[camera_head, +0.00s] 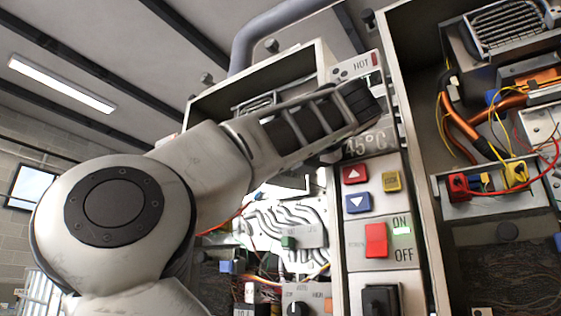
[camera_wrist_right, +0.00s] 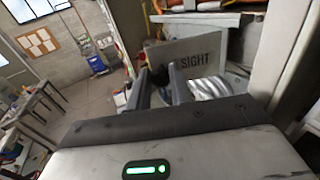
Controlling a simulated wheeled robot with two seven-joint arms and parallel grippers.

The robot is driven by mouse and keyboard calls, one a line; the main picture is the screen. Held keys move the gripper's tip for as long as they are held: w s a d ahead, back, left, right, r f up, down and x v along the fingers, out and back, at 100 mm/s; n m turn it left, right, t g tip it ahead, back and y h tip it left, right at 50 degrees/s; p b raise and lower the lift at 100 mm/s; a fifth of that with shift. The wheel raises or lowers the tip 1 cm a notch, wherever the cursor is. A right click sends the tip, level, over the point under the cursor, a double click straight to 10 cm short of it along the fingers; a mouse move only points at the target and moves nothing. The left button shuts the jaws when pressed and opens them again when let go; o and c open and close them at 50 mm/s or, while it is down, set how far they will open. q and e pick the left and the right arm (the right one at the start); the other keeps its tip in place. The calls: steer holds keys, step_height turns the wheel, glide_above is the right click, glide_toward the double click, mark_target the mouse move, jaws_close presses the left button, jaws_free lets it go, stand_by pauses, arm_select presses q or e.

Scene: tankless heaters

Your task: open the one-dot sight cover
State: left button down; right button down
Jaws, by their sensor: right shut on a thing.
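A grey plate lettered SIGHT (camera_wrist_right: 190,52), the sight cover, stands out from the heater in the right wrist view. I see no dot marks on it, so I cannot tell if it is the one-dot cover. My right gripper (camera_wrist_right: 161,78) is shut on the near left edge of this cover; its dark fingers hide the part they hold. In the head view, a white arm of mine crosses in front of the heater's left part, and I cannot make out any fingertips or the cover there. My left gripper is not to be made out.
An open bay with orange pipes (camera_head: 459,124) and wires lies right. A workbench (camera_wrist_right: 32,105) stands across the open floor (camera_wrist_right: 85,92).

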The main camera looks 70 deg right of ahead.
steer(key=c, duration=1.3)
jaws_free()
steer(key=b+v, duration=0.2)
steer(key=v, duration=1.4)
steer(key=shift+r, duration=0.1)
steer(key=shift+c, duration=0.2)
